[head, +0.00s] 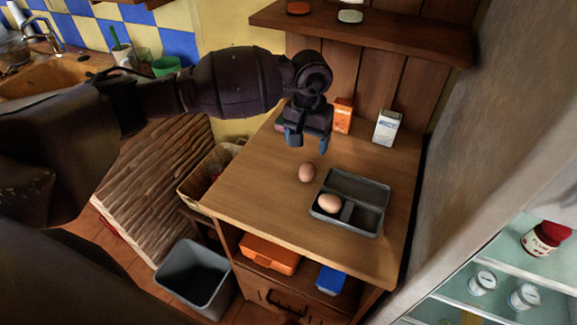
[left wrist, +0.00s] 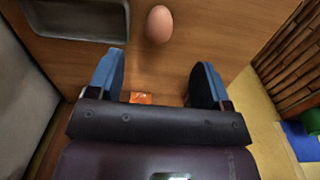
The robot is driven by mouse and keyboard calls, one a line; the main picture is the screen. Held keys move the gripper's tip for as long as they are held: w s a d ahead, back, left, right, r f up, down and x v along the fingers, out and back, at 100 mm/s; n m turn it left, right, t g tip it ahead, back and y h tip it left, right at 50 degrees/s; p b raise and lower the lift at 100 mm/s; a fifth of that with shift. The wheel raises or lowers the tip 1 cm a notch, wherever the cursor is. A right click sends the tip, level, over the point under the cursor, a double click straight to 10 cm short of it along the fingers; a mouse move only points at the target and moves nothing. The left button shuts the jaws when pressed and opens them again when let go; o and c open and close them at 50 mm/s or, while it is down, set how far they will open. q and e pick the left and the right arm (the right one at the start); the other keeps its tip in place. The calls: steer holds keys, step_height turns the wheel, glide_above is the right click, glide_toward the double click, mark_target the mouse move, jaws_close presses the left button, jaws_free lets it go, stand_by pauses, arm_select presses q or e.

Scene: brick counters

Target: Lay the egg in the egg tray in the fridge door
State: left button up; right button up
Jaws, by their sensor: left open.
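A brown egg (head: 307,172) lies on the wooden cabinet top. It also shows beyond my fingertips in the left wrist view (left wrist: 159,24). A second egg (head: 329,203) lies in a compartment of a grey divided tray (head: 372,188) to its right; the tray's edge shows in the left wrist view (left wrist: 80,31). My left gripper (head: 308,143) is open and empty, just behind the loose egg and apart from it; its blue fingers are spread in the left wrist view (left wrist: 159,65). My right gripper is not in view. I cannot make out an egg tray in a fridge door.
An orange carton (head: 343,115) and a white carton (head: 387,128) stand at the back of the cabinet top (head: 255,185). A wooden shelf (head: 370,35) hangs above. Lit fridge shelves (head: 520,272) with jars are at lower right. A grey bin (head: 195,275) stands on the floor.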

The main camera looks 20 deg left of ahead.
arm_select(q)
steer(key=shift+w+a+f, duration=0.15)
steer(key=shift+a+f, duration=0.2)
steer(key=shift+a, duration=0.05)
glide_above(308, 167)
steer(key=f, duration=0.4)
steer(key=shift+s+a+f, duration=0.2)
steer(key=shift+s+a, duration=0.15)
steer(key=shift+s, duration=0.05)
steer(key=shift+d+f, duration=0.1)
steer(key=shift+f, duration=0.4)
steer(key=f, duration=0.4)
steer(key=shift+w+d+f, duration=0.2)
steer(key=shift+w+f, duration=0.05)
steer(key=shift+w, duration=0.1)
steer(key=shift+f, duration=0.1)
steer(key=c, duration=0.5)
steer(key=shift+c, duration=1.3)
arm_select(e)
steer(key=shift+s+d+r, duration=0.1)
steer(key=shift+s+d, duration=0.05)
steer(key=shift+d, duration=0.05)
